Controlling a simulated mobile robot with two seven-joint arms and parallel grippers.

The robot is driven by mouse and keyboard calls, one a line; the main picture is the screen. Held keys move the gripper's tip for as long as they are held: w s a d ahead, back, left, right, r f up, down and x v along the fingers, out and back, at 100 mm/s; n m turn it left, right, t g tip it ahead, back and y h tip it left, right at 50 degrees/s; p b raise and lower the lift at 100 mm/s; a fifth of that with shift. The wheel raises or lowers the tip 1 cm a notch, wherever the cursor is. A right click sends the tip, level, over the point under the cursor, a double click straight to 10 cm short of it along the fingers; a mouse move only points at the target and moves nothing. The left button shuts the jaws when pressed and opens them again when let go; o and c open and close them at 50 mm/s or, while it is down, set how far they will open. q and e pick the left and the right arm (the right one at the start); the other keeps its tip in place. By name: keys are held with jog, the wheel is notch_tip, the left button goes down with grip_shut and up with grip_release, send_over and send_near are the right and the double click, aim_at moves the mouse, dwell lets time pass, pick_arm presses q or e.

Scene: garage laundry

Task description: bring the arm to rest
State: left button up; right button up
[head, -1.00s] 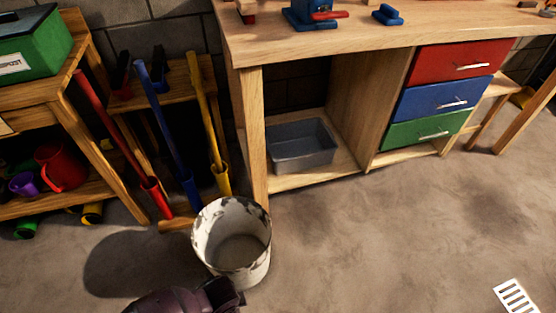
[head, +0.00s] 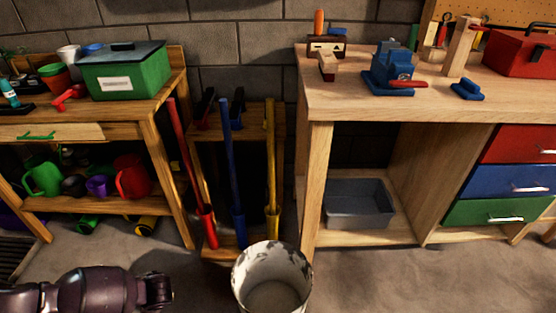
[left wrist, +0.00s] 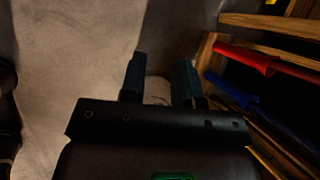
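My left arm comes in at the bottom left of the head view, low over the concrete floor. Its dark end, with the left gripper (head: 160,290), is left of the white, paint-chipped bucket (head: 272,283). In the left wrist view the two dark fingers of the left gripper (left wrist: 159,76) stand apart with nothing held between them. A pale rounded patch shows beyond the gap; I cannot tell for sure what it is. My right gripper is in neither view.
Red (head: 188,165), blue (head: 231,165) and yellow (head: 270,165) long-handled tools stand in a wooden rack (head: 250,130). A shelf table (head: 155,112) with a green box (head: 125,72) is left. A workbench (head: 330,100) with a grey bin (head: 358,203) is right.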

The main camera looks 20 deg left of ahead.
pick_arm(q)
jog(key=s+d+r+n+t+h, duration=0.25)
jog(key=s+d+h, duration=0.3)
jog(key=s, duration=0.65)
jog(key=s+d+r+t+h, duration=0.1)
jog(key=s+r+t, duration=0.15)
jog(key=r, duration=0.55)
jog(key=s+d+r+t+h, duration=0.1)
jog(key=s+r, duration=0.3)
jog(key=r, duration=0.4)
jog(key=d+f+n+t+y, duration=0.2)
jog(key=d+n, duration=0.8)
jog(key=d, duration=0.1)
notch_tip(320, 180, up, 11)
jog(key=a+t+p, duration=0.1)
jog(key=p, duration=1.2)
jog(key=shift+f+n+t, duration=0.2)
jog(key=shift+n+t, duration=0.1)
jog(key=shift+n, duration=0.15)
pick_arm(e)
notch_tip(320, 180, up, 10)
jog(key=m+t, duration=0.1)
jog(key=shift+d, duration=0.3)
pick_arm(q)
jog(key=shift+w, duration=0.15)
